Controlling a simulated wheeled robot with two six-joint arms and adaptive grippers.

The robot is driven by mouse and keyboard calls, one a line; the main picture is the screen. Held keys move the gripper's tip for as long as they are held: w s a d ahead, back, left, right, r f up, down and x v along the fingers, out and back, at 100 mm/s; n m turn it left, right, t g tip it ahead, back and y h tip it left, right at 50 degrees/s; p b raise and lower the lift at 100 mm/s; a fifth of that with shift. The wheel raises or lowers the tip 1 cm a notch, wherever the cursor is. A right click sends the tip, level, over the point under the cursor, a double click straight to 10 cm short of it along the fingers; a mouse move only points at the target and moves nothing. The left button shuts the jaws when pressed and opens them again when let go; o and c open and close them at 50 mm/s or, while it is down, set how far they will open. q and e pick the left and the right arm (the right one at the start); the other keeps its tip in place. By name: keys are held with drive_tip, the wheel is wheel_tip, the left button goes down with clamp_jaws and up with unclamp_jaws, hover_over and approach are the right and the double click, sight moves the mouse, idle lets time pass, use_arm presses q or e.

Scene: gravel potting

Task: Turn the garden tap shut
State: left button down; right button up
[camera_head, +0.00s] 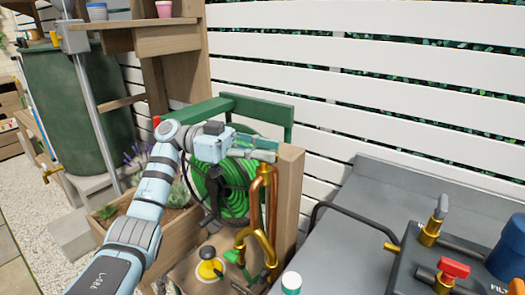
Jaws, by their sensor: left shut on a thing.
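My left gripper (262,149) reaches in from the left. Its fingers are shut at the top of the copper pipes (256,200), beside a wooden post. They appear to be closed on the garden tap's handle, which the fingers mostly hide. How far the handle is turned cannot be made out. The bent copper pipe and brass fittings of the tap show below the fingers. My right gripper is not in view.
A coiled green hose (234,185) hangs right behind my gripper. A wooden planter (158,232) stands below my forearm. A grey worktop (350,235) with brass valves and a red handle (453,268) lies to the right. A green water barrel (65,105) stands at left.

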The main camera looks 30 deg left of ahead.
use_arm(q)
drive_tip(key=shift+r+m+g, duration=0.15)
drive_tip(key=shift+m+g, duration=0.55)
drive_tip(key=shift+g, duration=0.4)
drive_tip(key=c, duration=1.7)
unclamp_jaws()
drive_tip(key=shift+s, duration=0.1)
drive_tip(key=shift+o, duration=0.2)
wheel_tip(320, 180, up, 10)
